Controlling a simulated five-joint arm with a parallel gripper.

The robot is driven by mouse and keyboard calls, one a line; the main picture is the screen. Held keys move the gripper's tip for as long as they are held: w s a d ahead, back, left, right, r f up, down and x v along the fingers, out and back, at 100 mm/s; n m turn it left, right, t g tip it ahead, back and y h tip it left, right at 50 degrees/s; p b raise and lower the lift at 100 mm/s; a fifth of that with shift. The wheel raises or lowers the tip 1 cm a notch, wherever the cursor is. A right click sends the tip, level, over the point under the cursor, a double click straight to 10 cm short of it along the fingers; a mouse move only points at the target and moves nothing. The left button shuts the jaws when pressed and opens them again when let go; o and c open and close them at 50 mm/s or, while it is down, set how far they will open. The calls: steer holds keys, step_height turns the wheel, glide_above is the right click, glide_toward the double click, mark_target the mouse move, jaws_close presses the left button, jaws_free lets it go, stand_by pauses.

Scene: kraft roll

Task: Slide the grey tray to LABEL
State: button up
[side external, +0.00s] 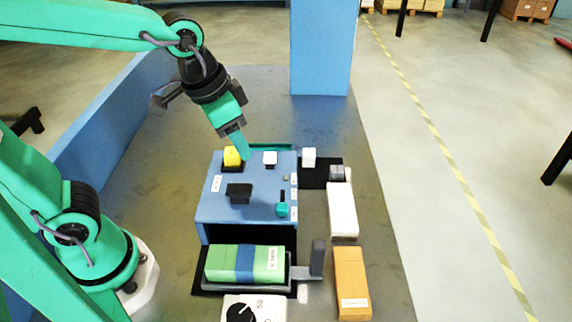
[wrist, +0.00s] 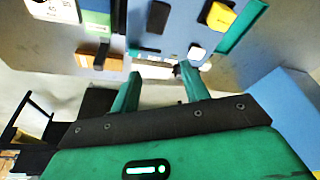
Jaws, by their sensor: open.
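The grey tray (side external: 290,284) sits low at the front of the blue box (side external: 222,208). It holds a green block with a blue band (side external: 247,262), and a dark upright handle (side external: 318,258) stands at its right end. My gripper (side external: 242,150) is open and empty, pointing down over the back of the blue box beside the yellow switch (side external: 232,156), well behind the tray. In the wrist view my two green fingers (wrist: 161,90) are apart with nothing between them.
The box top has a black knob (side external: 239,192), a white button (side external: 270,158) and a teal slider (side external: 282,210). A white block (side external: 342,210) and an orange block (side external: 351,284) stand to the right. A white dial plate (side external: 262,308) is in front. The mat's left side is clear.

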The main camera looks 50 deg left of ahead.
steer(key=w+d+f+m+g, duration=0.2)
steer(key=w+d+f+m, duration=0.15)
steer(key=d, duration=0.65)
steer(key=m+g+y, duration=0.1)
steer(key=m, duration=0.1)
glide_above(318, 253)
steer(key=w, duration=0.1)
steer(key=f, duration=0.6)
steer(key=shift+a+f, duration=0.3)
steer(key=shift+a, duration=0.05)
steer(key=shift+f, duration=0.1)
steer(key=shift+f, duration=3.8)
steer(key=shift+c, duration=0.4)
jaws_close()
